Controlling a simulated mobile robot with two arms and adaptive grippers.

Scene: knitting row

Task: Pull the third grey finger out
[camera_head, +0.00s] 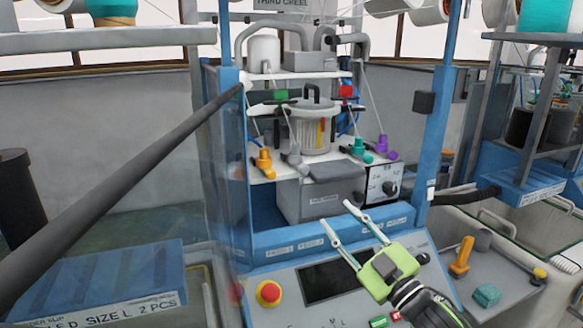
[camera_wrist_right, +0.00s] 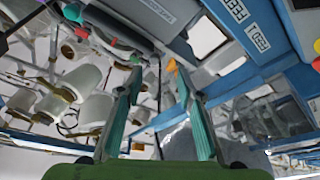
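Several coloured fingers stand around the knitting cylinder (camera_head: 312,130) in the head view. A grey finger (camera_head: 294,156) sits between an orange finger (camera_head: 264,161) on its left and the grey machine block. Teal (camera_head: 360,153) and purple (camera_head: 385,148) fingers are on the right. I cannot tell which piece counts as third. My right gripper (camera_head: 339,213) is open and empty, in front of the machine and over its front panel. In the right wrist view its two teal fingers (camera_wrist_right: 155,72) are apart, with a small orange piece (camera_wrist_right: 171,66) beyond the tips. My left gripper is not visible.
A blue post (camera_head: 436,110) stands right of the cylinder, and a clear panel with a blue post (camera_head: 232,150) stands left. A long dark bar (camera_head: 120,180) crosses the left side. A red button (camera_head: 269,292) is on the front panel. A grey box (camera_head: 320,192) sits below the cylinder.

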